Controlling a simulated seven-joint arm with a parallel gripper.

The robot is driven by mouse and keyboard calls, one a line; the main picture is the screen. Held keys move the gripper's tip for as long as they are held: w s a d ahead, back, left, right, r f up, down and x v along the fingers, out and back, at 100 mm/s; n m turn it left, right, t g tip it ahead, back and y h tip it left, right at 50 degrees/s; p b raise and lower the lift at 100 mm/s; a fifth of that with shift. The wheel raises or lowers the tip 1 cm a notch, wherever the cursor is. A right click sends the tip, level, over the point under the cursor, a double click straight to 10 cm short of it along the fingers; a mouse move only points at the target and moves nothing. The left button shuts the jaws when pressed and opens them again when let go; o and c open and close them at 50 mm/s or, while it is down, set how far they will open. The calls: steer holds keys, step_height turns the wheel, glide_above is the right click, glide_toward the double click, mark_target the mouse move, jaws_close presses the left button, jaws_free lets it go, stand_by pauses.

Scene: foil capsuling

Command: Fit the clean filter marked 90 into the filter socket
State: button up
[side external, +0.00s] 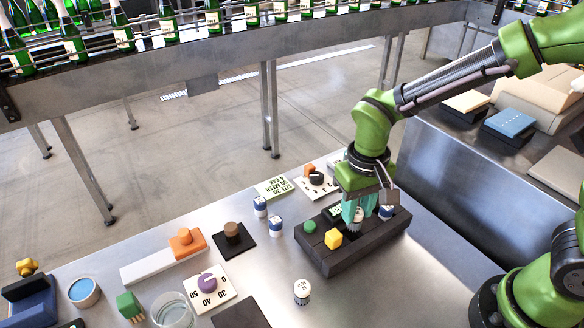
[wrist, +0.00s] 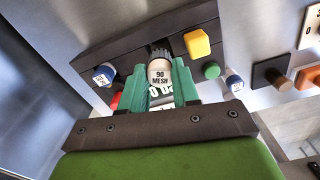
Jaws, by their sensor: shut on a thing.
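My gripper (wrist: 160,92) is shut on a white filter marked 90 MESH (wrist: 160,74), with its teal fingers on either side. In the side view my gripper (side external: 357,206) points down over the dark block (side external: 330,262), and the held filter (side external: 357,216) shows partly between the fingers. A dark ridged part (wrist: 159,53) shows at the filter's far end. The filter socket is not clearly visible, and I cannot tell whether the filter touches it. Another white filter (side external: 302,291) stands on the table in front of the block.
The block bears a yellow cube (side external: 333,239), a green knob (side external: 309,226) and a blue-and-white cylinder (side external: 386,211). Two more such cylinders (side external: 260,206) (side external: 275,227) stand left of it. A dial card (side external: 208,290) and glass jar (side external: 174,310) lie further left. The table right of the block is clear.

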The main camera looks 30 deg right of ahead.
mark_target(355, 222)
steer(key=shift+f, duration=1.85)
steer(key=shift+f, duration=0.2)
steer(key=o, duration=0.8)
steer(key=shift+c, duration=0.2)
step_height(355, 222, up, 12)
steer(key=shift+r, duration=0.2)
steer(key=s+d+r+m+t+y, duration=0.1)
steer(key=s+d+r+t+y, duration=0.1)
steer(key=s+d+r+t, duration=0.4)
steer(key=s+d+t, duration=0.1)
steer(key=d, duration=0.3)
steer(key=shift+s+d+r+m, duration=0.15)
steer(key=shift+s+m, duration=0.25)
